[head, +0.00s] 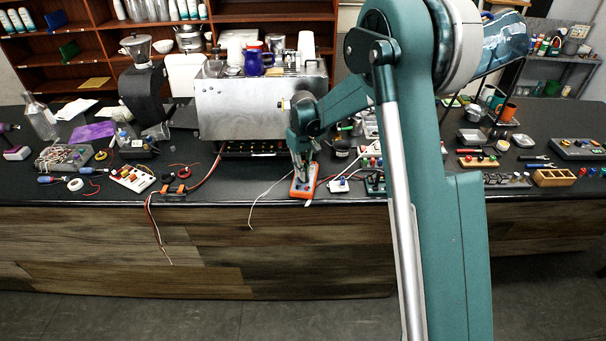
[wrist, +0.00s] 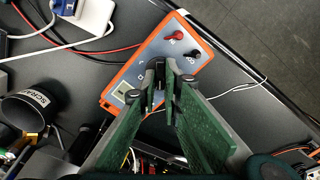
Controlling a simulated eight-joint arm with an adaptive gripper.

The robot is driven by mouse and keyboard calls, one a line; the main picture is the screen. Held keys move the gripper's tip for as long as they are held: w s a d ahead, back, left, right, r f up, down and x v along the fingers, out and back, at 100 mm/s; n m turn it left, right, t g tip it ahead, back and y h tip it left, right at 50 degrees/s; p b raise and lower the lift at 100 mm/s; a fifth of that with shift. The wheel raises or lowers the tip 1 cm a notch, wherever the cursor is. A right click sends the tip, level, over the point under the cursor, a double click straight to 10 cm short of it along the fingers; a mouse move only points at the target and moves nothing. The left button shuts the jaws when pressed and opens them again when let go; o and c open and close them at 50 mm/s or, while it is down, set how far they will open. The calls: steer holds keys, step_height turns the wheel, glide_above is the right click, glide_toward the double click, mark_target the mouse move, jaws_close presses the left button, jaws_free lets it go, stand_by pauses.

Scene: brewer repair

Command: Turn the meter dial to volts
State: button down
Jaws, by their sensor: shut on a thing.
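The orange-edged meter (head: 304,184) lies on the dark counter near its front edge in the head view, below my gripper (head: 301,168). In the wrist view the meter (wrist: 188,53) has a grey face with a red jack, a black jack and a small display. My gripper (wrist: 160,82) points down at the middle of the meter, its two green fingers closed on the black dial (wrist: 152,98). The fingers hide most of the dial, so its pointer and the setting cannot be read.
A silver espresso machine (head: 262,106) stands behind the meter. A black cup-like container (wrist: 30,110) shows in the wrist view. The counter's front edge is close to the meter.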

steer(key=shift+m+b, duration=0.45)
steer(key=shift+m, duration=0.45)
stand_by(1.4)
steer(key=c, duration=2.5)
jaws_free()
steer(key=shift+r, duration=0.15)
step_height(320, 180, up, 12)
steer(key=shift+f, duration=0.15)
steer(key=shift+a, duration=0.1)
jaws_close()
steer(key=s+a+f+n+h+p, duration=0.1)
steer(key=a+n+p, duration=0.1)
steer(key=a+n, duration=0.3)
steer(key=s+a+f+n+t+h+p, duration=0.1)
steer(key=a+n, duration=0.4)
steer(key=n, duration=0.8)
steer(key=shift+s+h+p, duration=0.3)
steer(key=shift+s+p, duration=0.2)
steer(key=shift+p, duration=0.1)
